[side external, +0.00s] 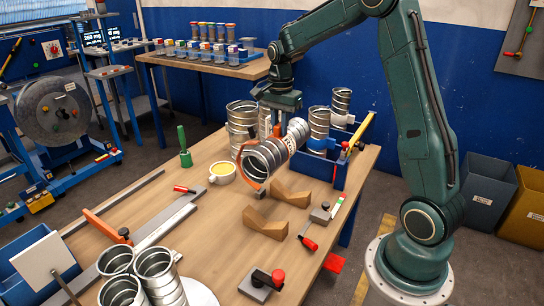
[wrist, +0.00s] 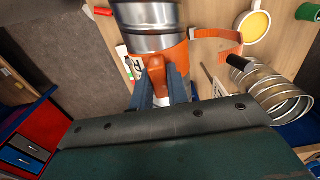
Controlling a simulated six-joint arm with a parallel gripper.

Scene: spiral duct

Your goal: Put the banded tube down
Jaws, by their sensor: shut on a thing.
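The banded tube (side external: 266,158) is a short silver ribbed duct with an orange band (side external: 243,163) around it. It hangs tilted above the wooden bench, its open end toward the lower left. My gripper (side external: 278,121) is above it. In the wrist view my gripper (wrist: 160,84) has its two fingers closed on an orange tab of the band (wrist: 172,57), with the silver tube (wrist: 148,20) beyond. A loose orange strap loop (wrist: 228,44) sticks out to the side. Two wooden V-blocks (side external: 265,222) (side external: 290,194) stand on the bench just below the tube; any contact is unclear.
Silver ducts (side external: 241,120) stand behind the tube, and more sit in a blue crate (side external: 322,168) at right. A yellow-filled cup (side external: 222,173) and green-handled tool (side external: 184,147) are to the left. A red-handled clamp (side external: 262,284) and ducts (side external: 155,272) are in front. Bare bench (side external: 215,235) lies left of the blocks.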

